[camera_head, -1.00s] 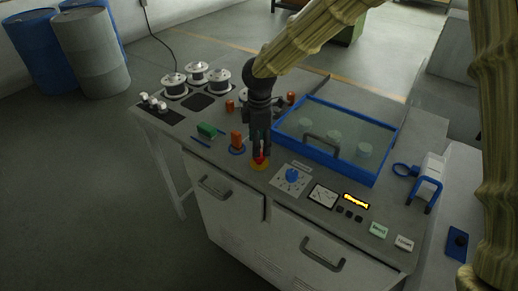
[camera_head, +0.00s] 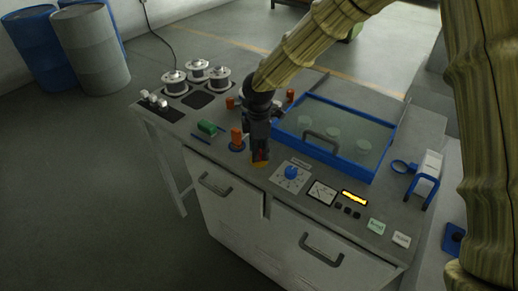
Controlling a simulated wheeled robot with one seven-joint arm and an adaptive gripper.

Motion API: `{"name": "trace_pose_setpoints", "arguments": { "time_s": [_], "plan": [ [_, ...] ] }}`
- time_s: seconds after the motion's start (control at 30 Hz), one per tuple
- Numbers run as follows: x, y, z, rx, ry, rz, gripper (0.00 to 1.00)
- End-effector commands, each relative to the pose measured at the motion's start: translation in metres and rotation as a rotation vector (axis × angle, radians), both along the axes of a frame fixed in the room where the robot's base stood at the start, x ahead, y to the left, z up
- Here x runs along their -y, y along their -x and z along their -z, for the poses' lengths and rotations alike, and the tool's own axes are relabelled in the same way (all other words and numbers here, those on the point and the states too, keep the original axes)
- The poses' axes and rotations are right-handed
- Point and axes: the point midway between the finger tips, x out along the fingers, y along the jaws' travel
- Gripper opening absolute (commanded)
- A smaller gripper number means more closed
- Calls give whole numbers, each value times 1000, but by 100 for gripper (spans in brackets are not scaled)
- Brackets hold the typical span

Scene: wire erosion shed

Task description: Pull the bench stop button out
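The stop button (camera_head: 259,163) is on the front part of the grey bench top. Only a little yellow and dark red of it shows, because my gripper covers most of it. My gripper (camera_head: 259,151) points down, with its fingertips right at the button. The fingers overlap in this view, so I cannot tell whether they are closed around the button or only touch it. Whether the button is in or out is hidden.
A dial (camera_head: 291,173), a meter (camera_head: 322,193) and a lit yellow display (camera_head: 355,198) lie right of the button. A blue-framed lidded tank (camera_head: 352,172) stands behind them. An orange knob (camera_head: 237,137) is close on the left. Wire spools (camera_head: 175,84) stand at the back left.

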Motion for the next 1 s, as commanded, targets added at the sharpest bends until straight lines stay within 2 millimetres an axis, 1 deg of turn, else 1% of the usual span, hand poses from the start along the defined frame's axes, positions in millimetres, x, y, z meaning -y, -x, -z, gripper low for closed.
{"name": "trace_pose_setpoints", "arguments": {
  "time_s": [0.17, 0.4, 0.7, 0.73, 0.8, 0.83, 0.87, 1.0],
  "plan": [
    [0, 0, -1, 0, 0, 0, 0],
    [0, -1, -13, 2, 1, 1, 0],
    [0, -2, -14, 3, 0, 1, 0],
    [0, -2, -14, 3, 0, 1, 36],
    [0, -2, -14, 4, -1, 1, 49],
    [0, -2, -14, 3, 0, 1, 54],
    [0, -1, -14, 3, 0, 1, 56],
    [0, -1, -13, 2, 0, 1, 56]
  ]
}}
